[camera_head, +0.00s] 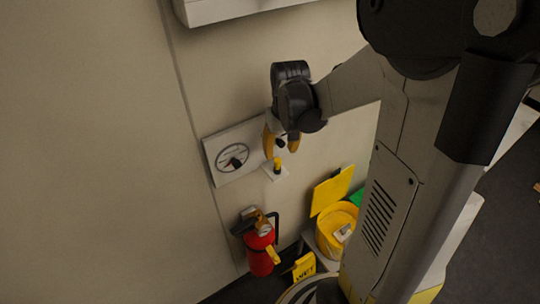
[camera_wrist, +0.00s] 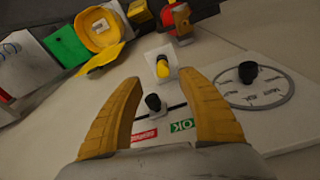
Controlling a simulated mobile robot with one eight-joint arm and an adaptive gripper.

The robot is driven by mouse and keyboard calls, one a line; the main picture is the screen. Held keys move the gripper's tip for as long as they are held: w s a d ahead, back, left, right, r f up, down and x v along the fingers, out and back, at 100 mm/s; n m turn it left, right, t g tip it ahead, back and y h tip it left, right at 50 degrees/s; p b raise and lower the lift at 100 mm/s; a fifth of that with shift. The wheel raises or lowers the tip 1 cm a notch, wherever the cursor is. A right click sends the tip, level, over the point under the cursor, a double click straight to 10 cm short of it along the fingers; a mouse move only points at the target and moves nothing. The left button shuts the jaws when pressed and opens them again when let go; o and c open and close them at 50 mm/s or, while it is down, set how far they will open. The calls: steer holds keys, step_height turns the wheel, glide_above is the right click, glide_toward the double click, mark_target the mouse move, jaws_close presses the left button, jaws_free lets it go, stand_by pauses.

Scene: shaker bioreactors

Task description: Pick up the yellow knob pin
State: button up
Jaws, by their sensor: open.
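The yellow knob pin (camera_wrist: 162,67) stands out from a small white plate in the wrist view, just beyond and between my fingertips. In the head view the yellow knob pin (camera_head: 277,163) has a dark base and sits just below my gripper. My gripper (camera_wrist: 165,88) is open, with two yellow fingers spread apart and nothing between the tips. In the head view my gripper (camera_head: 281,146) is in front of the wall, a little above the pin. The gap to the pin is hard to judge.
A white panel with a round dial and black knob (camera_wrist: 248,72) lies right of the fingers. A black knob on a slider (camera_wrist: 153,103) shows between them. A red fire extinguisher (camera_head: 260,249), a yellow bucket (camera_head: 323,243) and a yellow wet sign (camera_head: 304,267) stand below.

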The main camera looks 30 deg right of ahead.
mark_target(278, 160)
steer(key=f, duration=0.4)
steer(key=f+b, duration=0.1)
steer(key=f, duration=0.1)
steer(key=shift+w+a+f, duration=0.2)
steer(key=shift+w, duration=0.2)
steer(key=c, duration=1)
